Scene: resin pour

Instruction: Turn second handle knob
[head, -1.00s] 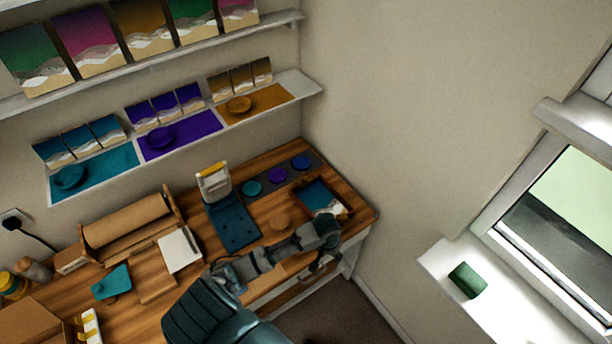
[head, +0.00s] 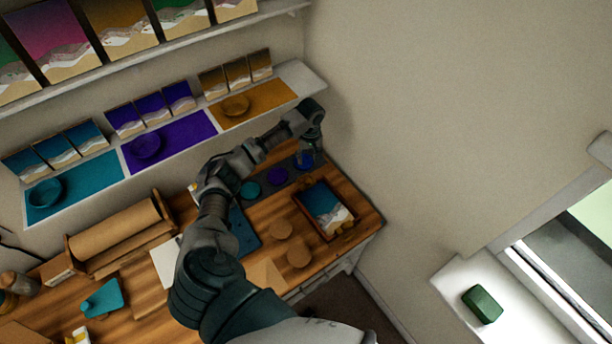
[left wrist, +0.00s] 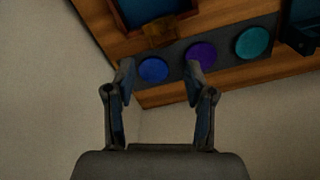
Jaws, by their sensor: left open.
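A dark strip (head: 236,214) at the back right of the wooden table holds a teal disc (head: 250,189), a purple disc (head: 277,175) and a blue disc (head: 304,160). They also show in the left wrist view as teal (left wrist: 252,43), purple (left wrist: 202,54) and blue (left wrist: 153,70). I cannot tell which thing is a handle knob. My left gripper (head: 308,152) is above the blue disc, pointing down. In the left wrist view, its spread fingers (left wrist: 160,73) frame the blue disc, with nothing held. My right gripper is out of view.
A framed wave picture (head: 327,212) lies right of the strip. Wooden discs (head: 280,229) lie in front. The wall shelf (head: 312,78) is close behind my left gripper. A paper roll (head: 115,230) stands left. A green block (head: 482,304) sits on the windowsill.

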